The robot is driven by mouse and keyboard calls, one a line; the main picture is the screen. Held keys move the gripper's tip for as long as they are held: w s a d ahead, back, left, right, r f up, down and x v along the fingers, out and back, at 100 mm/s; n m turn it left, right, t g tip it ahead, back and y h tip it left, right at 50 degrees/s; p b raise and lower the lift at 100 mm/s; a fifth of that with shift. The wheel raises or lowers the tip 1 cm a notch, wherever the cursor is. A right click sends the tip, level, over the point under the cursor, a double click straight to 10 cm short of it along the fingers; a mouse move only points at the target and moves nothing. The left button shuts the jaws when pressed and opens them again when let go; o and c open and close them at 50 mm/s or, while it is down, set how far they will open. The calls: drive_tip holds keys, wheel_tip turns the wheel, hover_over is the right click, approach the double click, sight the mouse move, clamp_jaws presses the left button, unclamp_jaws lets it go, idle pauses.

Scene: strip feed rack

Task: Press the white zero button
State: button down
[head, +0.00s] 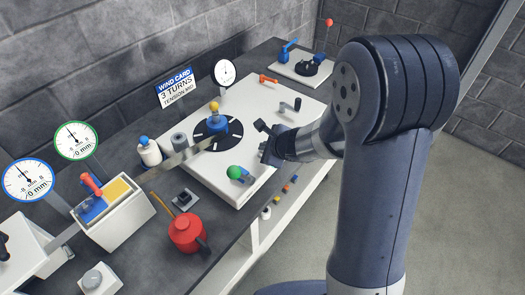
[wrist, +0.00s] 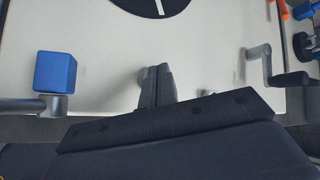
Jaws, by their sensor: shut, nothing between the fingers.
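A smaller white knob (head: 266,213) stands at the bench's front edge beside a row of small coloured pieces. My gripper (head: 266,145) is over the right front part of the white machine plate, far to the right of the box. In the wrist view my gripper (wrist: 156,85) is shut and empty. Neither white piece is clearly seen there.
The white plate (head: 245,178) carries a black dial with a blue hub and a green-knobbed lever (head: 234,172). A red oil can (head: 187,232) and a box with a yellow pad (head: 118,190) stand between my gripper and the white button. A blue block (wrist: 55,72) is left of my fingers.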

drive_tip(key=shift+f, duration=0.25)
drive_tip(key=shift+r, duration=0.15)
idle(0.3)
drive_tip(key=shift+r+p, duration=0.55)
drive_tip(key=shift+r, duration=0.25)
wheel_tip(320, 180, up, 5)
drive_tip(key=p, duration=0.4)
idle(0.5)
